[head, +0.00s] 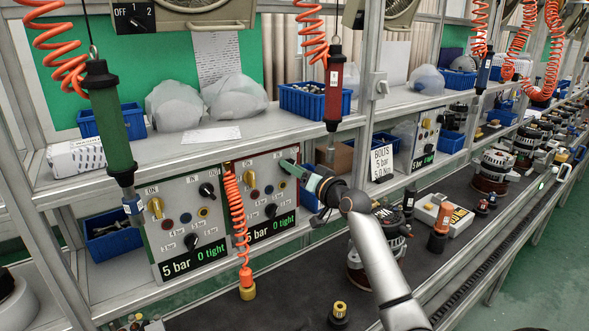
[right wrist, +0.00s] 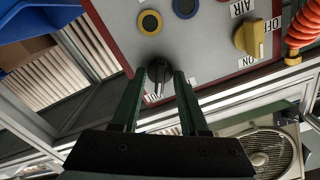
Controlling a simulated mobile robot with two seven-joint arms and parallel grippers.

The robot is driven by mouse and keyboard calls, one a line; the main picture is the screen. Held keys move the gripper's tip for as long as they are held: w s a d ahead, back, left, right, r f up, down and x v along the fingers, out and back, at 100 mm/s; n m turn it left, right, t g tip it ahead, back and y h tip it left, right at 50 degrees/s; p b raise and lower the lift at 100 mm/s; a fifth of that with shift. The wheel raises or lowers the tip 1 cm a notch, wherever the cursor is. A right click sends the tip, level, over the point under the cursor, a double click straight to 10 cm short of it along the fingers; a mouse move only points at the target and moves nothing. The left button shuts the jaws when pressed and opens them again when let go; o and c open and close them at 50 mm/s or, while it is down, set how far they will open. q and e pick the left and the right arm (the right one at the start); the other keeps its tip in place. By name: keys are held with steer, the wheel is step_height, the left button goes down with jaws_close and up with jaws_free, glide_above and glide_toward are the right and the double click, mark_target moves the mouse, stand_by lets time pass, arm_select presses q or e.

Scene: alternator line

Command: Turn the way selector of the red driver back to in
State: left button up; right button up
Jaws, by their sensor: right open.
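The red driver (head: 334,88) hangs upright on an orange coiled hose above the shelf. The red-edged control box (head: 262,190) stands on the lower shelf and reads "5 bar" and "0 tight". Its upper right corner is hidden behind my right gripper (head: 292,168). In the right wrist view, the black way selector (right wrist: 159,72) on the grey panel sits between the tips of my right gripper (right wrist: 158,85). The jaws are open, one finger on each side of the knob; contact cannot be told. A small label beside the knob is partly hidden. My left gripper is not in view.
A second control box (head: 183,228) stands to the left, below the green driver (head: 107,110). An orange coiled hose (head: 237,215) hangs in front of the red-edged box. The yellow on/off valve (right wrist: 250,38) is on the same panel. Alternators (head: 493,170) stand along the dark line.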

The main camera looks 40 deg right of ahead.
jaws_close()
steer(key=shift+n, duration=0.4)
stand_by(0.4)
steer(key=shift+a+n, duration=0.1)
steer(key=shift+n, duration=5.4)
jaws_free()
steer(key=shift+s, duration=0.15)
